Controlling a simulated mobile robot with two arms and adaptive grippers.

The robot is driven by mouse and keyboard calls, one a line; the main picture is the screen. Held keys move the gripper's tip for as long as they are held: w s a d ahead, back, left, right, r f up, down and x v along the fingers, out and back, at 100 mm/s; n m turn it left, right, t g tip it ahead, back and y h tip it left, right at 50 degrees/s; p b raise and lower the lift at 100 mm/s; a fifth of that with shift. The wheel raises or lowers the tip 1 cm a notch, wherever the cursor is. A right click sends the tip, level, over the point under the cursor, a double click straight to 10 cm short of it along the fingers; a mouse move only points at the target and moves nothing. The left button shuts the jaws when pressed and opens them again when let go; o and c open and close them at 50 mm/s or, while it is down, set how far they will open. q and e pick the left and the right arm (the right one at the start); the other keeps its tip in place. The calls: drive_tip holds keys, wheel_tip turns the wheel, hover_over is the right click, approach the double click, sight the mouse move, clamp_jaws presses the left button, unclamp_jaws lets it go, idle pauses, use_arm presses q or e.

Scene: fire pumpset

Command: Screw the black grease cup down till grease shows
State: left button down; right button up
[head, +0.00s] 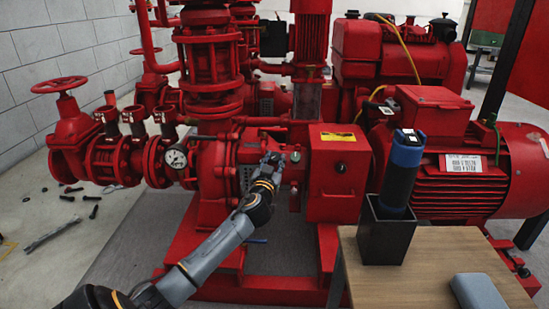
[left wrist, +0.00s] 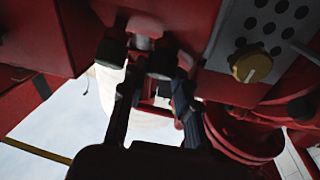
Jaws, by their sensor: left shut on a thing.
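My left gripper (head: 271,163) reaches up to the red pump's bearing area, between the round pump casing (head: 215,165) and the red box-shaped guard (head: 338,170). It is shut on a small dark part, which I take to be the black grease cup (left wrist: 162,62). In the left wrist view the two fingers of my left gripper (left wrist: 152,92) stand either side of it, under red metal. The fingers hide most of the cup in the head view. I cannot make out any grease. My right gripper is not in view.
A brass-coloured knob (left wrist: 252,68) sits beside a perforated grey plate (left wrist: 268,25). A wooden table (head: 400,275) at the lower right bears a black holder (head: 385,235) with a blue-black device (head: 403,165). Loose bolts and a wrench (head: 52,234) lie on the floor at left.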

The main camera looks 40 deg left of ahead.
use_arm(q)
drive_tip(key=shift+f, duration=0.1)
idle(0.3)
drive_tip(key=c, duration=1.3)
unclamp_jaws()
